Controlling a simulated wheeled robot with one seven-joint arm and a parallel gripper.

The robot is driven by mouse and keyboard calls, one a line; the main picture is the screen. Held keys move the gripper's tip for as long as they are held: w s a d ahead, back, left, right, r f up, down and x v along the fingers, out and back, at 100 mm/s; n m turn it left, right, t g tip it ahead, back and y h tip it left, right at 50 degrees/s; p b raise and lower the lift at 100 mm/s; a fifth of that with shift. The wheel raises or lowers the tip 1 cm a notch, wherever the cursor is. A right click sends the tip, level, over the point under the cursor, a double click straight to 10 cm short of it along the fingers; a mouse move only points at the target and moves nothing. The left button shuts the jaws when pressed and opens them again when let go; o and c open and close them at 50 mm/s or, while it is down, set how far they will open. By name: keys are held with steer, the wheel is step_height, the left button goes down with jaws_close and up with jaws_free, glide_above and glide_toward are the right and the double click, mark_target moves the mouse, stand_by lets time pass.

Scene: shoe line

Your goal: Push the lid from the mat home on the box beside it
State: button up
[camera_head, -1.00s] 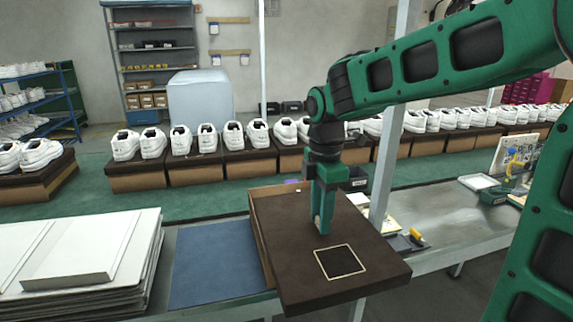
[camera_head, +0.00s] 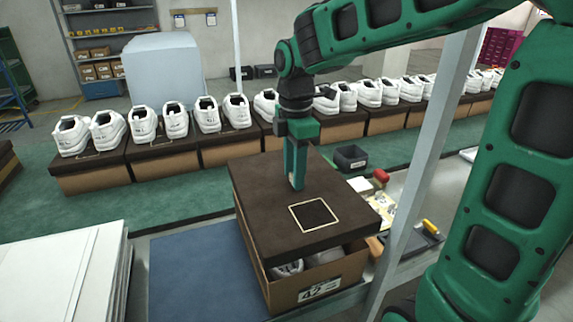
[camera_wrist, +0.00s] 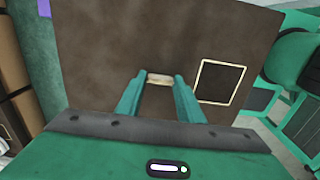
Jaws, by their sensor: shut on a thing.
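The dark brown lid (camera_head: 270,215), with a pale square outline on top, lies over the shoe box (camera_head: 290,295). The box is brown cardboard with a "42" label on its front. A gap between lid and box shows at the front, with white shoes (camera_head: 287,268) inside. The lid's back edge hides the box's back rim. My gripper (camera_head: 296,187) points down onto the lid's top, behind the square. In the wrist view, my gripper (camera_wrist: 160,78) is shut on a small pale piece on the lid (camera_wrist: 110,45). The blue mat (camera_head: 195,285) beside the box is bare.
A stack of white boards (camera_head: 60,265) lies left of the mat. A grey post (camera_head: 425,150) stands close right of the box, with a tray (camera_head: 415,240) behind it. White shoes on boxes line the green conveyor (camera_head: 190,195) at the back.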

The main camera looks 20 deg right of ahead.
steer(key=shift+a+f, duration=0.1)
steer(key=shift+f, duration=2.25)
steer(key=shift+f, duration=2)
steer(key=o, duration=1)
steer(key=shift+o, duration=0.2)
steer(key=shift+r, duration=0.1)
step_height(320, 180, up, 11)
steer(key=shift+f, duration=0.2)
